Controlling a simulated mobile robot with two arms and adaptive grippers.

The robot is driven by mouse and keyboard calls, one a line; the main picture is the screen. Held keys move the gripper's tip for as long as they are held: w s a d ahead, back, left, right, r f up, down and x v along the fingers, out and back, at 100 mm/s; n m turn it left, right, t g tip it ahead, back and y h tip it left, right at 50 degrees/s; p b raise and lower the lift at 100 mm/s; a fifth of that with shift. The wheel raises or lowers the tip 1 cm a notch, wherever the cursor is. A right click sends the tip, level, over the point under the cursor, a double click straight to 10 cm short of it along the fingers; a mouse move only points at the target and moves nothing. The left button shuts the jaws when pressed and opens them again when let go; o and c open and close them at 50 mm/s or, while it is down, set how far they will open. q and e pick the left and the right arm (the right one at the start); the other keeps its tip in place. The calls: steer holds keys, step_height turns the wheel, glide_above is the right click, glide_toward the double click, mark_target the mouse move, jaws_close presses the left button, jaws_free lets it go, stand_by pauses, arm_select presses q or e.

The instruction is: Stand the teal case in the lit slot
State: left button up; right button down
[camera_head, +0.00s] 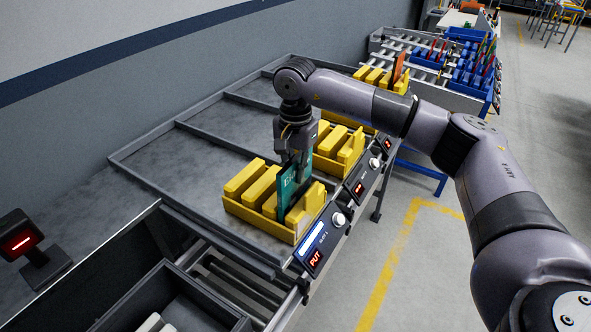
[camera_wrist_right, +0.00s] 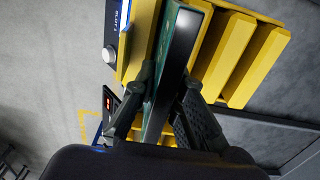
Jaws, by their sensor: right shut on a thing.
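The teal case (camera_head: 287,191), a thin upright panel with pale lettering, stands among the yellow blocks of the nearest yellow rack (camera_head: 256,227). My right gripper (camera_head: 298,168) is above the rack and shut on the case's upper part. In the right wrist view, its two fingers (camera_wrist_right: 165,108) lie on either side of the teal case (camera_wrist_right: 192,20), whose dark, shiny edge faces the camera. The case's lower end is hidden, so I cannot tell if it touches the rack floor. The rack's front panel (camera_head: 322,240) has a lit strip and a red "PUT" display. My left gripper is not in view.
More yellow racks (camera_head: 340,150) stand farther along the grey bench (camera_head: 180,170), with their own red displays. A grey bin (camera_head: 165,300) is at the front. A small stand with a red light (camera_head: 20,243) is at left. Blue bins (camera_head: 470,65) lie beyond.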

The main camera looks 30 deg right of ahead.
steer(key=c, duration=1.6)
jaws_free()
steer(key=shift+o, duration=0.2)
steer(key=o, duration=0.4)
steer(key=shift+r, duration=0.1)
steer(key=shift+r+p, duration=2.3)
steer(key=shift+r, duration=1.7)
steer(key=shift+f, duration=0.1)
